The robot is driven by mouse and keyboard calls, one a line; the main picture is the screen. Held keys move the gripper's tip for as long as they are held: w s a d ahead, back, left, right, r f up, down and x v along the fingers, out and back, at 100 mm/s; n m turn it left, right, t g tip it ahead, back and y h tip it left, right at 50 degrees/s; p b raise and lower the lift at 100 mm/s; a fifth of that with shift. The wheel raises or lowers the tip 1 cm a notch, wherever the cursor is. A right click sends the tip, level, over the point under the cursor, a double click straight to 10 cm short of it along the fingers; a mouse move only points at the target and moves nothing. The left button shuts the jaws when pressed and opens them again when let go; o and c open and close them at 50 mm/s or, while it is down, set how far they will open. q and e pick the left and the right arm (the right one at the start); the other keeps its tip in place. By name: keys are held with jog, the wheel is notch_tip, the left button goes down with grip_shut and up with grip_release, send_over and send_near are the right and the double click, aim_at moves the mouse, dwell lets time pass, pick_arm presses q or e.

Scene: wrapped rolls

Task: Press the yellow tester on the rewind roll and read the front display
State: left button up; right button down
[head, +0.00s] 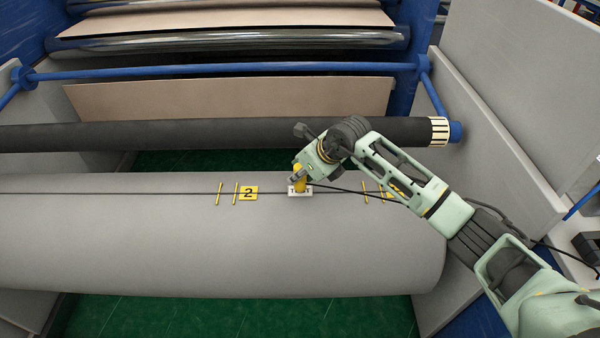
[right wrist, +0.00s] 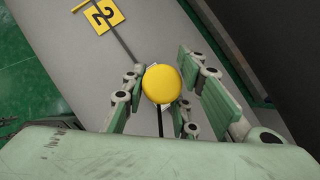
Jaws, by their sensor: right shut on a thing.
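The wide grey rewind roll (head: 130,240) lies across the head view, with a dark line along its top. The yellow tester (head: 300,176) stands at a white label (head: 299,193) on the roll, whose lettering is partly hidden. My right gripper (head: 301,180) is shut on the tester from above. In the right wrist view the tester's round yellow top (right wrist: 161,84) sits between the fingers (right wrist: 160,100). The tester's display face is not visible in either view. My left gripper is not in view.
A yellow tag marked 2 (head: 248,193) and thin yellow strips lie left of the tester; another tag on the right is partly covered by my arm. A black roller (head: 200,135) and a blue bar (head: 230,71) run behind. A grey side panel (head: 510,150) stands at right.

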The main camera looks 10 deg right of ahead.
jog(key=shift+r+p, duration=1.8)
jog(key=shift+r, duration=1.1)
jog(key=shift+r+p, duration=0.6)
jog(key=shift+r, duration=0.45)
